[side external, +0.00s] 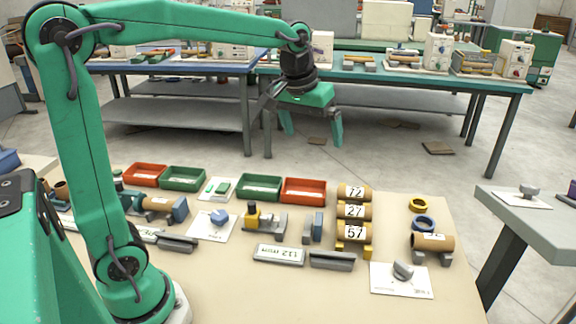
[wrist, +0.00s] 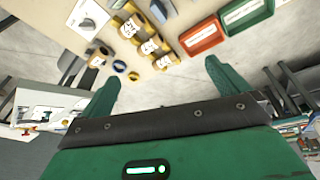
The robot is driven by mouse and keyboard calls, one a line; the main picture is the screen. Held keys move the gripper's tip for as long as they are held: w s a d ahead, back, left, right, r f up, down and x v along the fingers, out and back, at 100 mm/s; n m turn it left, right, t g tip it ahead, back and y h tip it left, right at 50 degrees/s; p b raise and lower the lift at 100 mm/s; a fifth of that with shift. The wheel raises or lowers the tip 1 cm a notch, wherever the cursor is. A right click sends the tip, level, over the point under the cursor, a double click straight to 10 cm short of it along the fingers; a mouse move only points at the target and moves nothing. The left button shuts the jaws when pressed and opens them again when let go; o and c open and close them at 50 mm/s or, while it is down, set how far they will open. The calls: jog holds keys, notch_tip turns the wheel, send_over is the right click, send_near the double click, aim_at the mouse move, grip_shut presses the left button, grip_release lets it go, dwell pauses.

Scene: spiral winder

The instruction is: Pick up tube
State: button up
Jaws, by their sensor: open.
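Three brown cardboard tubes with number labels lie in a row in the side external view: the 12 tube (side external: 354,192), the 27 tube (side external: 354,211) and the 57 tube (side external: 354,232). Another brown tube (side external: 433,241) lies on a grey stand to their right, and one more tube (side external: 160,203) sits in a blue and grey device at the left. My gripper (side external: 312,130) is open and empty, high above the far side of the bench. In the wrist view, the labelled tubes (wrist: 148,48) show beyond my open fingers (wrist: 160,80), well apart from them.
Red (side external: 303,191) and green (side external: 259,187) trays line the bench's far edge. A yellow ring (side external: 418,204) and a blue ring (side external: 424,222) lie right of the tubes. A knob on a white card (side external: 402,280) is near the front.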

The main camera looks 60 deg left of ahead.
jog(key=w+a+f+n+g, duration=0.2)
jog(key=w+f, duration=0.4)
jog(key=w, duration=0.6)
jog(key=n+g, duration=0.1)
jog(key=n, duration=0.2)
send_over(355, 189)
notch_tip(355, 189, down, 12)
jog(key=shift+f, duration=0.1)
jog(key=shift+w+a+f, duration=0.1)
jog(key=shift+w+f, duration=0.1)
jog(key=shift+f, duration=0.25)
jog(key=shift+s+f, duration=0.1)
jog(key=shift+f, duration=3.8)
jog(key=c, duration=0.6)
jog(key=shift+r, duration=0.15)
jog(key=shift+c, duration=0.2)
